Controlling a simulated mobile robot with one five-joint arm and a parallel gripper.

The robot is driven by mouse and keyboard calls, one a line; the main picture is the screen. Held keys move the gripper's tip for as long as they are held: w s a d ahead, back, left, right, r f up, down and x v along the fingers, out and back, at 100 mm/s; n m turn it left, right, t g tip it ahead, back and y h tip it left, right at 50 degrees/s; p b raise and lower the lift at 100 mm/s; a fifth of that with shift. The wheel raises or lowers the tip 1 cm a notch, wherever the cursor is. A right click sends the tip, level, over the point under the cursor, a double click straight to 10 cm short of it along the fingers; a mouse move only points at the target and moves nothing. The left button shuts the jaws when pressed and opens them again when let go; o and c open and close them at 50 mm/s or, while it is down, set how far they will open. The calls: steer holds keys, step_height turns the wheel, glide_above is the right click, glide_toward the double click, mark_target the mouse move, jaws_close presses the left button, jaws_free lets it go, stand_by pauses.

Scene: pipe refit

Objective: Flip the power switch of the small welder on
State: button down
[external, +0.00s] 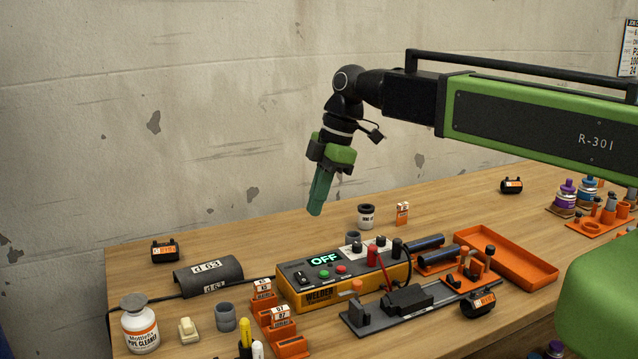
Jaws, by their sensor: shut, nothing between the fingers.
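The small welder (342,281) is a yellow and dark grey box in the middle of the bench. Its green display (325,259) reads OFF. A black switch (303,278) sits on the left of its top panel, beside a green and a red button. The tilt of the switch is too small to tell. My gripper (315,212) points down with its green fingers shut and empty. It is in the air above the welder, apart from it.
Orange holders with label tags (268,302) stand close left of the welder. A grey clamp fixture (395,303) is at its front right, with an orange tray (510,262) beyond. The bench's back left is mostly clear.

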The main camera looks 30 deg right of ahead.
mark_target(299, 272)
steer(key=shift+f, duration=0.1)
steer(key=b+x, duration=0.8)
steer(key=d+b+x, duration=0.1)
steer(key=b+x, duration=0.4)
steer(key=shift+w+f, duration=0.1)
steer(key=shift+f, duration=0.05)
steer(key=shift+w+f+b, duration=0.1)
steer(key=shift+f+b, duration=0.25)
steer(key=shift+f, duration=0.05)
steer(key=shift+r, duration=0.1)
steer(key=shift+w+f+b, duration=0.2)
steer(key=shift+f+b, duration=0.25)
steer(key=shift+f, duration=0.1)
steer(key=shift+s+r, duration=0.15)
steer(key=shift+r, duration=0.2)
steer(key=shift+s+p, duration=0.4)
steer(key=shift+s, duration=0.4)
steer(key=shift+r, duration=0.2)
